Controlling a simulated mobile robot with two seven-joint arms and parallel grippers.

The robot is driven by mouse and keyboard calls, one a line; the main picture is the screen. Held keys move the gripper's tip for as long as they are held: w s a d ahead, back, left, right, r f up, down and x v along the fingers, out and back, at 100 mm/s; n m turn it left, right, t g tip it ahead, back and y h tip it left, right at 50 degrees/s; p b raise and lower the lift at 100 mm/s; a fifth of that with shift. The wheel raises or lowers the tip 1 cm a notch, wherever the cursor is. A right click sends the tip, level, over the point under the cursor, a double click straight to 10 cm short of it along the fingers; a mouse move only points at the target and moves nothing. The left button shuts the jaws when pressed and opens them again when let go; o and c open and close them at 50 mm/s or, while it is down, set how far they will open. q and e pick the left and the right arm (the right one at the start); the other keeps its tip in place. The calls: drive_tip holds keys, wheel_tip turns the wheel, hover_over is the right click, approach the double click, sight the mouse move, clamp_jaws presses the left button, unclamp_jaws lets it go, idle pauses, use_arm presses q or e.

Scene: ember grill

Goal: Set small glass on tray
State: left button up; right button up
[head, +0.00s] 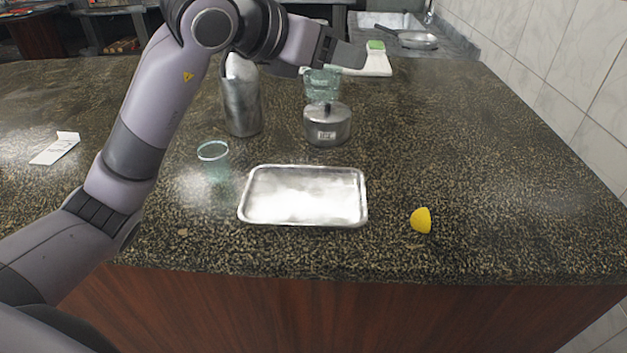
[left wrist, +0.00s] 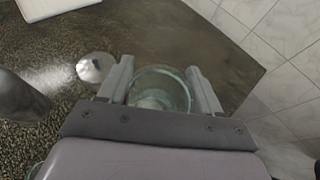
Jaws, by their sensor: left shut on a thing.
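My left gripper (head: 340,58) is shut on a clear greenish glass (head: 322,84). In the head view they are beyond the lidded pot. In the left wrist view the glass (left wrist: 160,90) sits between the two fingers with its round mouth showing. I cannot tell whether its base touches the counter. The silver tray (head: 305,222) lies empty at the front middle of the counter. Another clear glass (head: 213,160) stands upright just left of the tray's back corner. My right gripper is not in view.
A metal bottle (head: 242,100) and a lidded metal pot (head: 327,126) stand behind the tray. A yellow lemon piece (head: 421,220) lies to its right. A white item with a green part (head: 376,60) is at the back. The counter's right side is clear.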

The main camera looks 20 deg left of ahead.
use_arm(q)
drive_tip(key=shift+w, duration=0.2)
drive_tip(key=shift+w+f, duration=0.1)
drive_tip(key=shift+f, duration=0.2)
wheel_tip(320, 180, down, 19)
drive_tip(key=shift+f, duration=0.1)
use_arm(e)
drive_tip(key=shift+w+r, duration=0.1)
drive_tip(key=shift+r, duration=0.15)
use_arm(q)
drive_tip(key=shift+f, duration=0.15)
drive_tip(key=o, duration=1.2)
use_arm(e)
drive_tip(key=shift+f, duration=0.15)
